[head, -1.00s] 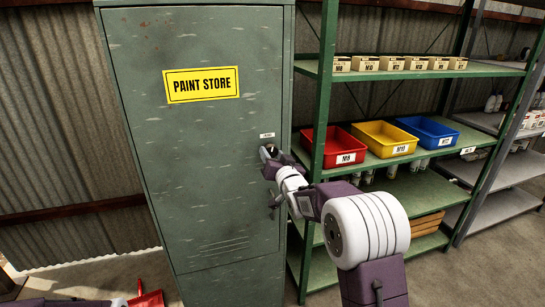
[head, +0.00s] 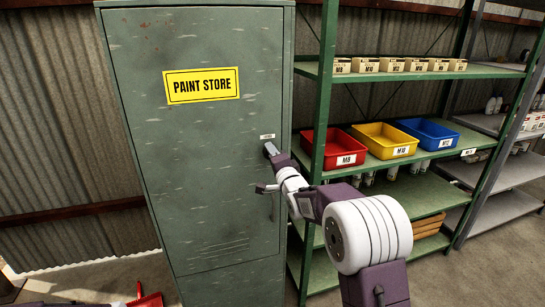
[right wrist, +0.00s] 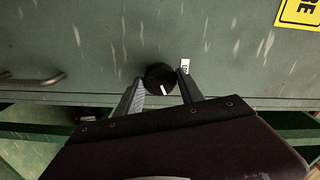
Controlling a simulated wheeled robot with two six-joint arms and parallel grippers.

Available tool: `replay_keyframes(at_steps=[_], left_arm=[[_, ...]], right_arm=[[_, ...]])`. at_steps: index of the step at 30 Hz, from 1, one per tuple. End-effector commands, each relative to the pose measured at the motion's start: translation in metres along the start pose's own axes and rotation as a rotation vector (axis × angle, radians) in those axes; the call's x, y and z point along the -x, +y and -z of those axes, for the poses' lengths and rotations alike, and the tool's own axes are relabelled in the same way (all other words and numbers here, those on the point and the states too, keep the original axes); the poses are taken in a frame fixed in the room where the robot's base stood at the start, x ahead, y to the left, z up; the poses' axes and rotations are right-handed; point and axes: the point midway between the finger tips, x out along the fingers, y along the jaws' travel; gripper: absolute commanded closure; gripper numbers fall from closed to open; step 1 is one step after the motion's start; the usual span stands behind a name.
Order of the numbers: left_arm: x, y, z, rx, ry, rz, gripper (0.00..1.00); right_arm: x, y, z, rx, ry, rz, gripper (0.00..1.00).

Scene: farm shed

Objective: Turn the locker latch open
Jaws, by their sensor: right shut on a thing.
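The green locker (head: 195,160) stands upright with its door shut. Its latch is a round black knob (right wrist: 158,77) with a white mark, seen between my fingertips in the right wrist view. The mark points down and slightly right there. In the head view my right gripper (head: 269,149) is at the latch, near the door's right edge, and hides most of the knob. In the right wrist view my right gripper (right wrist: 161,80) has one finger on each side of the knob and is shut on it.
A door handle (right wrist: 32,78) sits beside the knob in the wrist view. A green shelf rack stands close on the right with a red bin (head: 333,148), yellow bin (head: 384,140) and blue bin (head: 427,132). A red dustpan-like thing (head: 148,300) lies on the floor.

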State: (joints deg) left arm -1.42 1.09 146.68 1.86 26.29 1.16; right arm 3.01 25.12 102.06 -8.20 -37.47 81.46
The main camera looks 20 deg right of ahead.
Motion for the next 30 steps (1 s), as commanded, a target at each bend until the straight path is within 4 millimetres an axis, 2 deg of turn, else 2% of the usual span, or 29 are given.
replay_keyframes(at_steps=[6,15,30], left_arm=[[0.0017,0.0000,0.0002,0.000,0.000,0.000,0.60],[0.0032,0.0001,0.0003,0.000,0.000,0.000,0.60],[0.0037,0.0001,0.0004,0.000,0.000,0.000,0.60]], right_arm=[[0.0000,0.0006,-0.0002,-0.174,0.000,-0.002,0.96],[0.0000,0.0005,-0.0002,-0.343,0.000,-0.002,0.96],[0.0000,0.0008,-0.0002,-0.421,0.000,-0.002,0.96]])
